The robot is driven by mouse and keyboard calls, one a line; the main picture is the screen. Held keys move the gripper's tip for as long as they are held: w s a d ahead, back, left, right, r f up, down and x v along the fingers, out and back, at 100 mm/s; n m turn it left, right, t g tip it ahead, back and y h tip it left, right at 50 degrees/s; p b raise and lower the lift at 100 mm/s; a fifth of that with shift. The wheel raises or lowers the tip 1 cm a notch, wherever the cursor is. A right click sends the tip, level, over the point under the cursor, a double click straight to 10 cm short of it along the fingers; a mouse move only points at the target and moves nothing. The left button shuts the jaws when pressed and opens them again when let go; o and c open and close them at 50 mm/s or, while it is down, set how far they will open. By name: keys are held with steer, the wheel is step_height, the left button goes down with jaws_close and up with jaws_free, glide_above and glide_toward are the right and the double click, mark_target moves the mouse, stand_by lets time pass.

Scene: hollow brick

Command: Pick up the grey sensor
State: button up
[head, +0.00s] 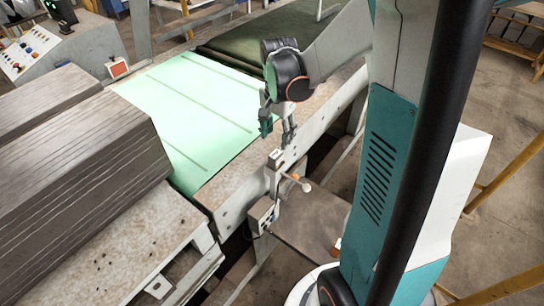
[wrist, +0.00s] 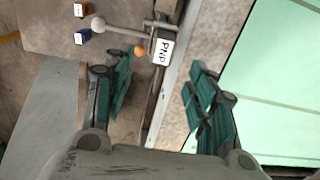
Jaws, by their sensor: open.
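The grey sensor (head: 275,159) sits at the near edge of the conveyor frame, with a rod ending in a pale ball and a small orange tip beside it. In the wrist view the sensor (wrist: 163,48) shows a white label reading PNP. My gripper (head: 277,131) is open, pointing down just above the sensor. In the wrist view my gripper (wrist: 158,82) has its two teal fingers apart, with the label seen between and beyond their tips. Nothing is between the fingers. I cannot tell the exact height left between the tips and the sensor.
The pale green conveyor belt (head: 185,100) lies left of the sensor. A stack of grey hollow bricks (head: 85,160) stands at the left. A control panel (head: 30,50) is at the far left.

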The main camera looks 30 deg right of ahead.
mark_target(275, 154)
steer(key=shift+w+a+f, duration=0.1)
steer(key=shift+w+f, duration=0.05)
steer(key=shift+f, duration=2.45)
steer(key=shift+w+f, duration=0.1)
steer(key=shift+f, duration=2.5)
steer(key=c, duration=1.2)
